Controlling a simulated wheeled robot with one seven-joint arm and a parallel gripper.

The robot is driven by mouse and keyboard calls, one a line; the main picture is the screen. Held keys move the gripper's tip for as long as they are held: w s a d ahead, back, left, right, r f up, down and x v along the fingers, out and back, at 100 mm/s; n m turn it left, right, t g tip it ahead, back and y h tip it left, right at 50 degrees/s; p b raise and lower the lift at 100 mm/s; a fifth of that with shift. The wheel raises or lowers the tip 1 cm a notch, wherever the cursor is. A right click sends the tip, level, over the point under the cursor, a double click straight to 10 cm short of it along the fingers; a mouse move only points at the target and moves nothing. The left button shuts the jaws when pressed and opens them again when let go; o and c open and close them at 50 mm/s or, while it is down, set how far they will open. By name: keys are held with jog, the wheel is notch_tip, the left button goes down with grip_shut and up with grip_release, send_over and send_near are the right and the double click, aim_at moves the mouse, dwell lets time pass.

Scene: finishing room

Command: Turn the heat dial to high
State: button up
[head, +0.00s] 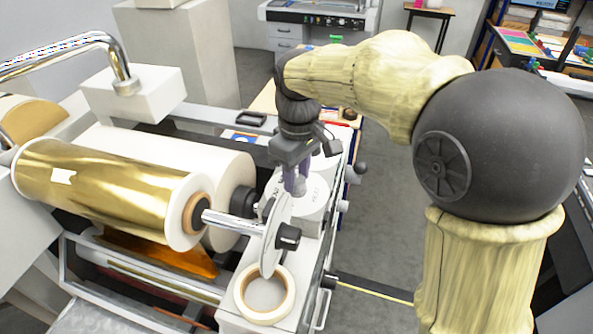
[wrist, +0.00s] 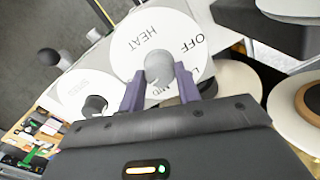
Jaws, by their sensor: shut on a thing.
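The heat dial is a white disc (wrist: 128,62) marked HEAT, OFF and MID, with another mark partly hidden by my gripper. Its grey round knob (wrist: 158,66) stands at the middle. My gripper (wrist: 158,80) has one purple finger on each side of the knob and is shut on it. In the head view my gripper (head: 296,186) reaches down onto the white dial plate (head: 312,208) on top of the machine, and the knob is hidden there. I cannot tell which mark the knob points to.
A second dial (wrist: 72,90) with a dark knob (wrist: 95,104) sits beside the heat dial. A gold foil roll (head: 110,190) on a shaft, a thin upright disc (head: 272,245) and a tape-like ring (head: 264,294) stand close to my gripper. Grey floor (head: 385,235) lies open to the right.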

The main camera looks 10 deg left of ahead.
aim_at(299, 176)
jog(key=shift+m, duration=1.3)
jog(key=o, duration=1)
jog(key=r, duration=1.1)
jog(key=r+b, duration=0.1)
jog(key=r, duration=0.5)
jog(key=shift+w+d+r, duration=0.2)
jog(key=shift+w+r, duration=0.05)
